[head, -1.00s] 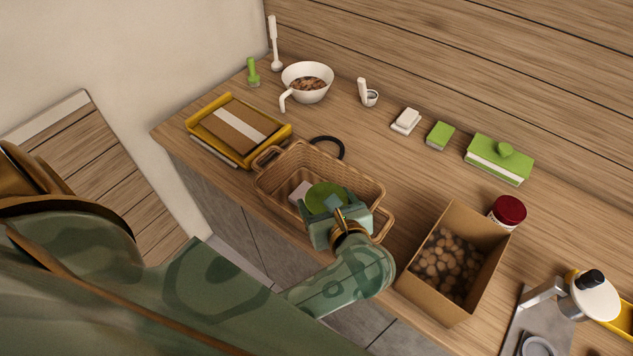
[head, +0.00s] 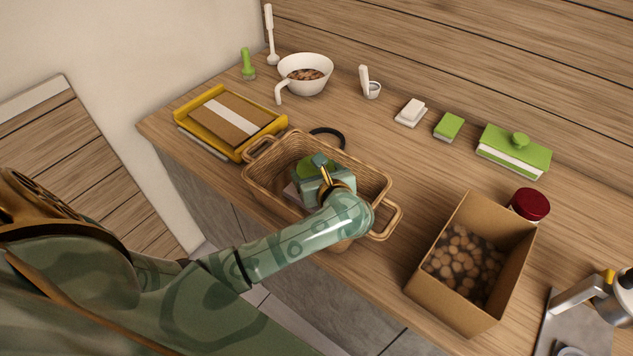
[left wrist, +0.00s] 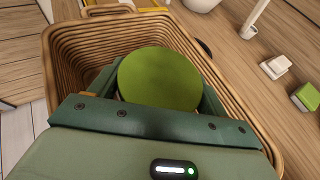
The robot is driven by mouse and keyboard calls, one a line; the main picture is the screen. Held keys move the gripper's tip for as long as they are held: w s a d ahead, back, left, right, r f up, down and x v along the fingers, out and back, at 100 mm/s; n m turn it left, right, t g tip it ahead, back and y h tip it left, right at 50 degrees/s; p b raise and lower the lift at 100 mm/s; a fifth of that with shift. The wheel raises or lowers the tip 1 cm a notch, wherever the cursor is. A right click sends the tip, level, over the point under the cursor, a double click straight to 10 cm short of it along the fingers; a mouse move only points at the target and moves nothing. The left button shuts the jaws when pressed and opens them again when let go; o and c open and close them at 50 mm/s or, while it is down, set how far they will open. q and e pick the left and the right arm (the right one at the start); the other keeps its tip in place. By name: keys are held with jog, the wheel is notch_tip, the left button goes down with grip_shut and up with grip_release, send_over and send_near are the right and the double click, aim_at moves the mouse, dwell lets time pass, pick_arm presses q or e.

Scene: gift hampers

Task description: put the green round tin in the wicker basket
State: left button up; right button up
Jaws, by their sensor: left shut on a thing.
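The green round tin (left wrist: 160,78) is between the fingers of my left gripper, inside the wicker basket's opening. In the head view the tin (head: 309,164) shows only in part, because my left gripper (head: 314,172) covers much of it. My left gripper is shut on the tin. The wicker basket (head: 362,178) stands on the counter, and its rim surrounds the tin and fingers in the left wrist view (left wrist: 62,72). A pale item lies in the basket beside the tin, mostly hidden. Whether the tin touches the basket floor is unclear. My right gripper is out of view.
A yellow tray (head: 236,150) with a box stands left of the basket. An open cardboard box (head: 424,287) of round brown pieces is at right, with a red-lidded jar (head: 529,204) behind it. A white bowl (head: 311,83) stands behind. The counter between basket and back row is mostly clear.

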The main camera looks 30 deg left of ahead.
pick_arm(q)
jog(key=shift+f, duration=0.9)
jog(key=shift+w, duration=0.1)
jog(key=shift+r, duration=0.1)
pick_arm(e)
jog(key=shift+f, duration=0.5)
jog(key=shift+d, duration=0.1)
pick_arm(q)
jog(key=shift+f+b, duration=0.6)
jog(key=shift+b, duration=0.2)
jog(key=o, duration=1.1)
jog(key=shift+o, duration=0.2)
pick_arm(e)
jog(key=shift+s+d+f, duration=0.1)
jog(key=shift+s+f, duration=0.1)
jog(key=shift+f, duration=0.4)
pick_arm(q)
jog(key=shift+r, duration=0.15)
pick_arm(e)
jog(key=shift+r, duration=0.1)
